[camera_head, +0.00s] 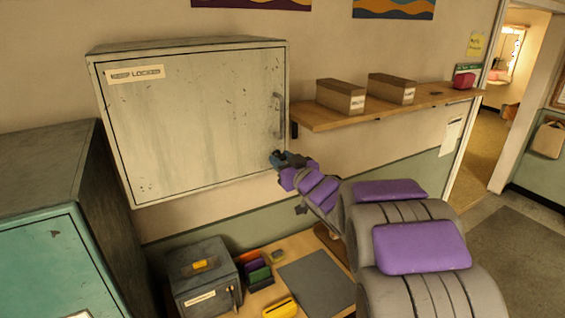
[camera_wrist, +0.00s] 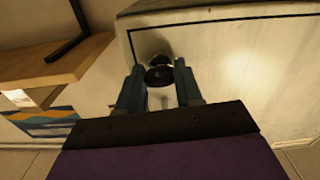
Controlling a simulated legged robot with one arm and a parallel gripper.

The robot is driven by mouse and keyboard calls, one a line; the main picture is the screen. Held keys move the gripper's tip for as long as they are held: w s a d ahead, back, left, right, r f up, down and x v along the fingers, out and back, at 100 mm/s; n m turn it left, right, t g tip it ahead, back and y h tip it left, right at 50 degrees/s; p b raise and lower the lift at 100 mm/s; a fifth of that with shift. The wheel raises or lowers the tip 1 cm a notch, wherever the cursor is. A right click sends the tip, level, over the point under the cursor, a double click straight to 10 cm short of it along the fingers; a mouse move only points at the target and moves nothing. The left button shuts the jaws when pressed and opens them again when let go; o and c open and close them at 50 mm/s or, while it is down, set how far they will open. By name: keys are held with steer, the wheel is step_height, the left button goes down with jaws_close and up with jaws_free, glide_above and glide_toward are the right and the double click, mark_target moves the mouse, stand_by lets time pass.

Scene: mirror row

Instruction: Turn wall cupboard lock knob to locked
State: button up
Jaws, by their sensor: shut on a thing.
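The grey wall cupboard (camera_head: 200,115) hangs on the wall with its door closed; in the wrist view its door (camera_wrist: 255,70) fills the right side. The dark round lock knob (camera_wrist: 159,75) is at a corner of the door and sits between the two fingers of my gripper (camera_wrist: 158,66). My gripper is shut on it. In the head view my gripper (camera_head: 279,158) is at the door's lower right corner and mostly hides the knob. I cannot tell which way the knob is turned.
A vertical handle (camera_head: 278,115) is on the door above my gripper. A wooden shelf (camera_head: 420,104) with two boxes is close on the right. Below, a desk (camera_head: 262,298) holds a small grey safe (camera_head: 205,275). A teal cabinet (camera_head: 45,260) stands at left.

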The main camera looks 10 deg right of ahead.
steer(key=shift+d+f+n+b, duration=0.1)
steer(key=shift+n+b, duration=4.95)
steer(key=shift+n, duration=3.55)
steer(key=o, duration=1)
steer(key=shift+w, duration=0.1)
steer(key=shift+o, duration=0.2)
steer(key=shift+a, duration=0.2)
